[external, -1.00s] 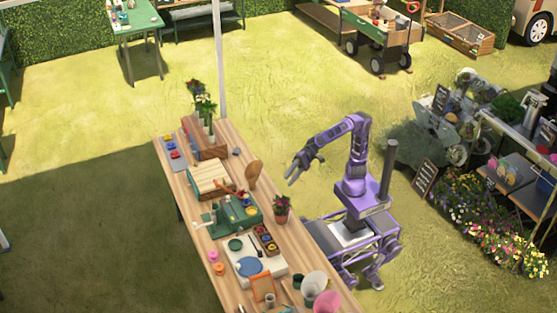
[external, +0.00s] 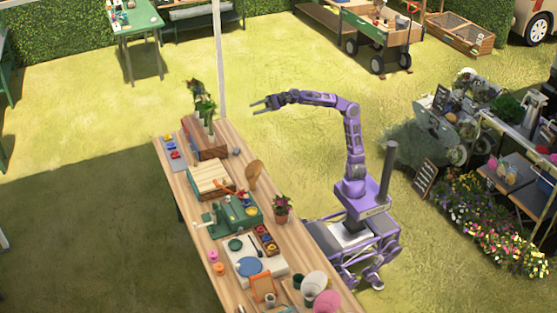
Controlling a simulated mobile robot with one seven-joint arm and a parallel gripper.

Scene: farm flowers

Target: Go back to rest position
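My gripper (external: 254,107) is open and appears empty, with its two fingers apart and pointing left. It is held high in the air on my outstretched purple arm (external: 352,130). My base stands on the grass at the table's right side.
The table holds a potted plant (external: 281,208), a green device (external: 236,214), a wooden box (external: 209,179), a white board (external: 268,274) and a pink pot (external: 327,302). A thin white pole (external: 219,60) stands behind it. Open grass lies behind my arm; flower beds (external: 490,225) are at right.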

